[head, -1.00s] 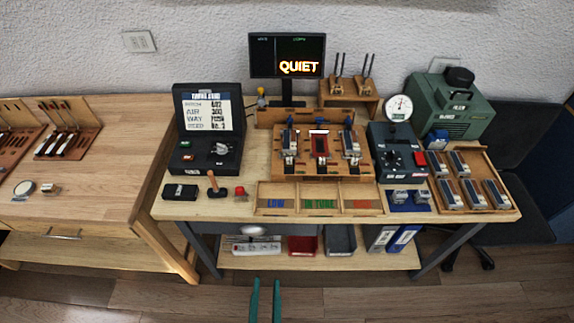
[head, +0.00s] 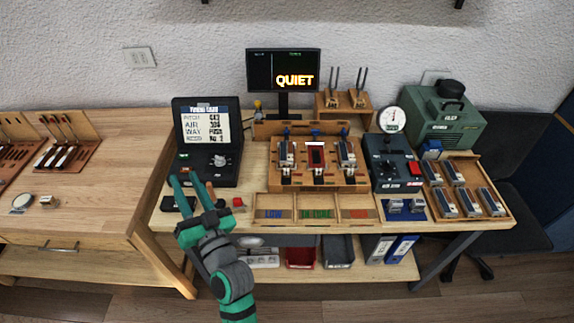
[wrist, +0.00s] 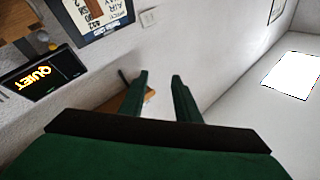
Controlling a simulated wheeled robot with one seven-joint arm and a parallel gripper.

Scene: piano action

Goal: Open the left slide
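A wooden rack (head: 320,181) stands in the middle of the bench with three upright units. Its left unit (head: 286,158) is grey and black, with a small blue knob (head: 287,133) at its top back. I take this to be the left slide; whether it is open is too small to tell. My gripper (head: 185,178) is open and empty above the bench's front left, left of the rack and apart from it. Its two green fingers show apart in the wrist view (wrist: 159,78), facing the wall and ceiling. The rack is not clear in that view.
A black case with a readout card (head: 207,125) stands behind my gripper. A monitor (head: 284,70) reads QUIET. A divided tray (head: 315,207) lies before the rack. A dark control box with a dial (head: 395,165) and a green machine (head: 440,115) stand to the right.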

